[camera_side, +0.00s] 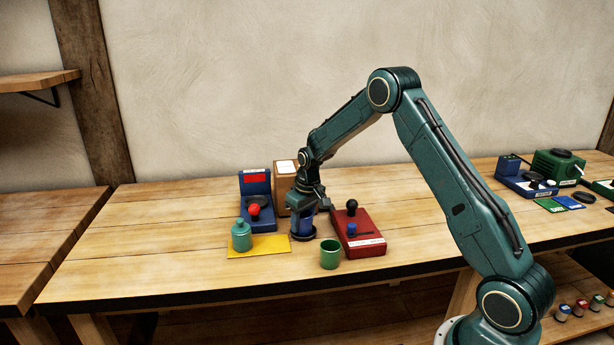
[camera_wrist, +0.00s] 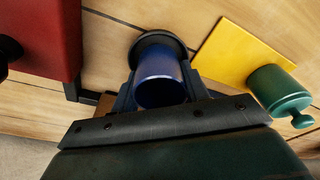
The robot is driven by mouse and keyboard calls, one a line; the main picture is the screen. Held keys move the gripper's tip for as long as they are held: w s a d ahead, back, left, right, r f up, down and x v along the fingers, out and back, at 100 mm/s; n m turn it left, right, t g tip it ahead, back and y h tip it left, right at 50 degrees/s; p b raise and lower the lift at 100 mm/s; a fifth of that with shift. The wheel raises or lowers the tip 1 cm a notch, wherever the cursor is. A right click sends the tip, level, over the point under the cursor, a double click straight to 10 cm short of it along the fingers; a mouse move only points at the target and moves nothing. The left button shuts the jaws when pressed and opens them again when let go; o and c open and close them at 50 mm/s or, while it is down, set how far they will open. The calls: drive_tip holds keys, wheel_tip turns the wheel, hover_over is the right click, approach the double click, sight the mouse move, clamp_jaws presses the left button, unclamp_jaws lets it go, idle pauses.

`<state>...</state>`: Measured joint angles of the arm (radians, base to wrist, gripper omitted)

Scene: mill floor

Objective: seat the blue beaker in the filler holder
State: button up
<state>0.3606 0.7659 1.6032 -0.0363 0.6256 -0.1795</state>
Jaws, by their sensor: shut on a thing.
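The blue beaker (camera_side: 306,222) is upright between the jaws of my gripper (camera_side: 307,208), which is shut on it. The wrist view also shows the beaker (camera_wrist: 160,82), with its open mouth toward the camera and a finger on each side. A dark round holder (camera_side: 303,238) shows directly below the beaker, and its dark rim shows around the beaker's far end in the wrist view (camera_wrist: 152,37). The beaker's lower end meets or overlaps this holder in both views; I cannot tell whether it is fully down in it.
A red box with knobs (camera_side: 368,240) stands close on the right, a green cup (camera_side: 330,256) in front. A teal bottle (camera_side: 241,237) stands on a yellow mat (camera_side: 270,246) at left. Behind are a blue device (camera_side: 256,182) and a cardboard box (camera_side: 284,181). The table's front left is clear.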

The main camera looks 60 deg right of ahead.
drive_tip(key=shift+f, duration=0.25)
drive_tip(key=o, duration=0.8)
drive_tip(key=shift+c, duration=0.2)
drive_tip(key=shift+r, duration=0.15)
wheel_tip(320, 180, up, 11)
drive_tip(key=s, duration=0.1)
drive_tip(key=shift+s+f, duration=0.2)
drive_tip(key=shift+s, duration=0.1)
idle(0.6)
drive_tip(key=shift+a, duration=0.15)
